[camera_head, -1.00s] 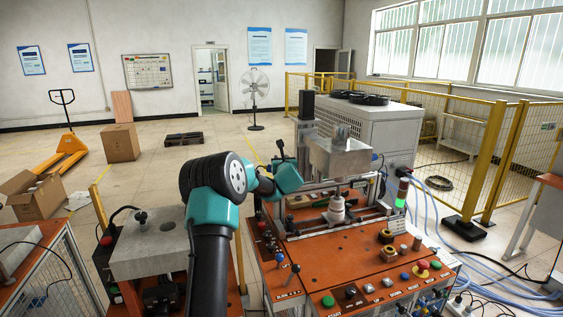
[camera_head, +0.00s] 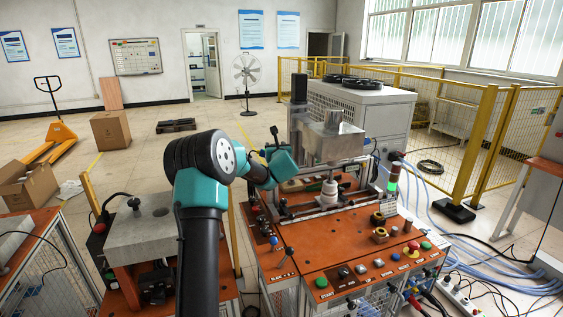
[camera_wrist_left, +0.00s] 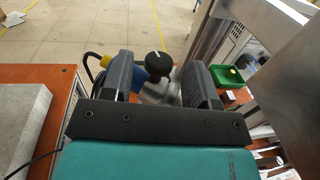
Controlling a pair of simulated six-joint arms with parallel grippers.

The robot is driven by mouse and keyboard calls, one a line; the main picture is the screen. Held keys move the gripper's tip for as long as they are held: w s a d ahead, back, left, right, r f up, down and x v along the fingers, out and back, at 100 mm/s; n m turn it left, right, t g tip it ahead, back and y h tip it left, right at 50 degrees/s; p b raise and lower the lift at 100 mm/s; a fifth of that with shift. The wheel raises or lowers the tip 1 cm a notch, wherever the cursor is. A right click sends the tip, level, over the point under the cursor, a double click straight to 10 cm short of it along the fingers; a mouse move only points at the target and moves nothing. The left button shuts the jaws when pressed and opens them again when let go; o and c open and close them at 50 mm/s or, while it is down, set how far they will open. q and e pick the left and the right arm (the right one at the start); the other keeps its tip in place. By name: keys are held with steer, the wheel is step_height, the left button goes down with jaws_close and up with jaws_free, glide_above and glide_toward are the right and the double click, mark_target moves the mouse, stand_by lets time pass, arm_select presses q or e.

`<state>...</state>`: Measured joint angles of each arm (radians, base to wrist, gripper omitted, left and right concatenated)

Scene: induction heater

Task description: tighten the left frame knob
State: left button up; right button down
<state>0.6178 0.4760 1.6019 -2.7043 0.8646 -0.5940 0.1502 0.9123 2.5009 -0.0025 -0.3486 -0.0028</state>
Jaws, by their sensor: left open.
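My left gripper (camera_wrist_left: 158,72) is open, with one dark finger on each side of the knob. I cannot tell whether either finger touches it. In the head view, my teal left gripper (camera_head: 277,160) is at the left side of the machine's metal frame (camera_head: 322,140). The knob is not clear there. My right gripper is not in view.
A grey block (camera_head: 140,232) stands to the left. In the left wrist view, a yellow-and-blue connector (camera_wrist_left: 130,74) with a cable is close to the left finger.

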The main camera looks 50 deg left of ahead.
arm_select(q)
steer(key=v, duration=1.4)
steer(key=shift+s+d, duration=0.15)
steer(key=shift+d, duration=0.1)
steer(key=shift+o, duration=0.2)
steer(key=shift+f, duration=0.1)
